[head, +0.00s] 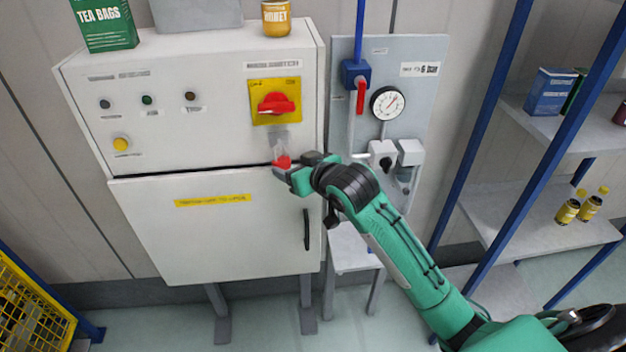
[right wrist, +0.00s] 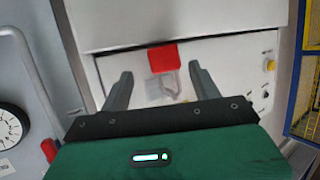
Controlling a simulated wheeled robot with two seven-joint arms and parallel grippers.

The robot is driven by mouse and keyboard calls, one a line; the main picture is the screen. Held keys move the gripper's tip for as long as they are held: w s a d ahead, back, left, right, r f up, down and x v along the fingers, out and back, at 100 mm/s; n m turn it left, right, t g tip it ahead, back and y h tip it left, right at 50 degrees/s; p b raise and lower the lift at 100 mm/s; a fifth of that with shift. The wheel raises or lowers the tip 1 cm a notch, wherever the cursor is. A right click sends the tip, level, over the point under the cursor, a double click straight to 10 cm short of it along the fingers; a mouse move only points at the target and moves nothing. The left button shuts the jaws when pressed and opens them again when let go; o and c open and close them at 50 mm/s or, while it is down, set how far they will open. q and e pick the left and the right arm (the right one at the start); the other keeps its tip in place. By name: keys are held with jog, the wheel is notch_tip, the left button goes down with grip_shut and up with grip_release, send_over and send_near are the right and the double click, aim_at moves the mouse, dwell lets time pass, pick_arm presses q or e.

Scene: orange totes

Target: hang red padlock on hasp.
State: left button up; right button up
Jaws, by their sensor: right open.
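The red padlock (head: 283,161) is at the front of the white cabinet, just below the grey hasp (head: 280,138) under the red rotary switch (head: 276,103). In the right wrist view the padlock (right wrist: 164,56) has its grey shackle overlapping the hasp plate (right wrist: 155,88). I cannot tell for certain whether the shackle passes through the hasp. My right gripper (head: 282,170) is open at the padlock. Its two fingers stand apart on either side in the right wrist view (right wrist: 160,71), with gaps to the red body. My left gripper is not in view.
The white cabinet (head: 225,230) has a lower door with a black handle (head: 306,229). A panel with a gauge (head: 388,103) and a red-handled valve (head: 361,97) stands to the right. A blue-post shelf (head: 510,110) is further right. A honey jar (head: 277,18) and tea box (head: 104,24) sit on top.

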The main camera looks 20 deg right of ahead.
jog(key=a+b+v, duration=0.2)
jog(key=v, duration=0.7)
jog(key=s+f+g+h, duration=0.1)
jog(key=s+f+g, duration=0.1)
jog(key=s+f, duration=0.45)
jog(key=s+f+g+h, duration=0.15)
jog(key=s+f, duration=0.25)
jog(key=f, duration=0.6)
jog(key=s+d+f+g, duration=0.1)
jog(key=s+f+g, duration=0.6)
jog(key=s+f, duration=0.8)
notch_tip(320, 180, down, 29)
jog(key=s+b, duration=0.1)
jog(key=s, duration=0.1)
jog(key=s+d+f+g, duration=0.1)
jog(key=s+d+f, duration=0.1)
jog(key=s+f, duration=0.8)
jog(key=s+d+f+g, duration=0.1)
jog(key=s+f, duration=0.9)
jog(key=f, duration=0.1)
jog(key=shift+d+f+h+b, duration=0.2)
jog(key=shift+d+h+b, duration=0.15)
jog(key=shift+h+b, duration=0.1)
jog(key=shift+c, duration=0.4)
